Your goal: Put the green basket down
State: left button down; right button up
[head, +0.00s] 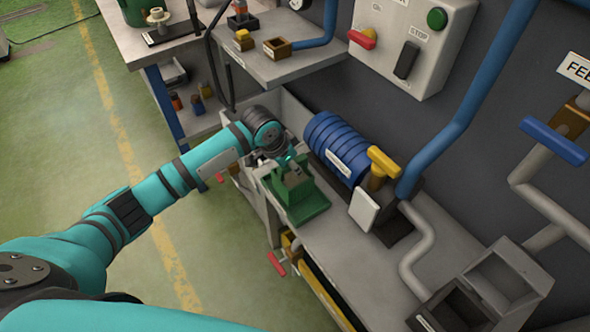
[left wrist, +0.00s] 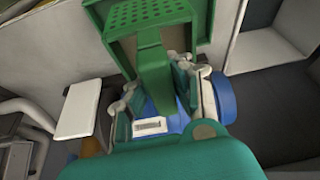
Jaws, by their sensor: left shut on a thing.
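The green basket (head: 302,207) is over the grey bench (head: 345,244), near its front edge and left of the blue ribbed motor. My left gripper (head: 290,168) is shut on the basket's upright handle, coming from behind and above. In the left wrist view the handle (left wrist: 152,62) runs between the two fingers (left wrist: 160,95), and the perforated green basket (left wrist: 155,14) shows beyond it. I cannot tell whether the basket's bottom touches the bench. My right gripper is not in view.
The blue ribbed motor (head: 338,146) and a yellow valve handle (head: 384,162) with a white plate (head: 364,210) stand close to the right. Grey open bins (head: 505,275) are at the lower right. The bench between basket and bins has free room.

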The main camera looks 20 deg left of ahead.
pick_arm(q)
jog(key=shift+w+d, duration=0.15)
jog(key=shift+w, duration=0.7)
jog(key=shift+f, duration=1.8)
jog(key=shift+f, duration=0.15)
jog(key=c, duration=1.2)
grip_release()
jog(key=shift+s+r, duration=0.1)
jog(key=shift+r, duration=0.3)
jog(key=v, duration=1.1)
jog(key=shift+s+r+p, duration=0.15)
jog(key=shift+r+p, duration=0.05)
jog(key=shift+p, duration=0.2)
